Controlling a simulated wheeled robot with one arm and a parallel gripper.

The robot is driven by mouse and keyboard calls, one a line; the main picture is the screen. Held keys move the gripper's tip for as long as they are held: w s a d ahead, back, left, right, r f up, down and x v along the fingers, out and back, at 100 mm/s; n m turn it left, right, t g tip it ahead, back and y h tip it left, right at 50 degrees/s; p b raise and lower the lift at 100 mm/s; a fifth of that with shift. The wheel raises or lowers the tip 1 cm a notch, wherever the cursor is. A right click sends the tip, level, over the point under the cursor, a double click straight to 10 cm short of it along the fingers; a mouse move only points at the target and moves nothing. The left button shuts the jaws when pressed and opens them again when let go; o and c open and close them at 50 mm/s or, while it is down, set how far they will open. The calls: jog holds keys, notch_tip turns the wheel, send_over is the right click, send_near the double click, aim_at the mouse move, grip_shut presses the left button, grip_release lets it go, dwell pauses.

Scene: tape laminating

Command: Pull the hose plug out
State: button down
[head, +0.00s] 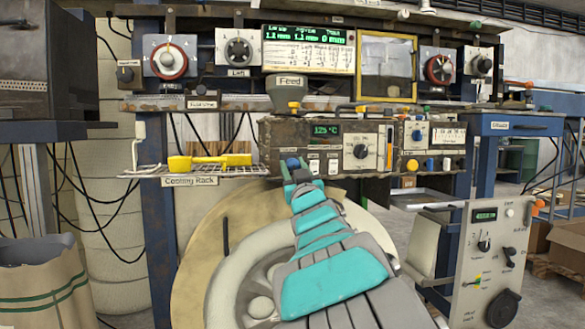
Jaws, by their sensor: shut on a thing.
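My arm reaches up from the bottom to the lower left of the control panel (300,135), which shows a 125 °C readout. My gripper (292,168) is at the panel's front, below the funnel marked Feed (289,92). It is shut on a small piece, which I take to be the hose plug. A small blue part (292,163) shows between the fingers. The gripper hides most of the held piece, and I cannot tell whether it still sits in a socket.
The Cooling Rack (190,181) with a yellow tool (210,162) is left of my gripper. A large round wheel (230,280) stands behind my arm. A grey control box (488,260) is at right, a paper bag (45,285) at lower left.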

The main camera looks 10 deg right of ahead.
jog(key=shift+c, duration=2.3)
grip_release()
jog(key=shift+s, duration=0.1)
jog(key=v, duration=0.7)
jog(key=shift+s+f, duration=0.2)
jog(key=shift+s, duration=0.15)
jog(key=shift+d, duration=0.1)
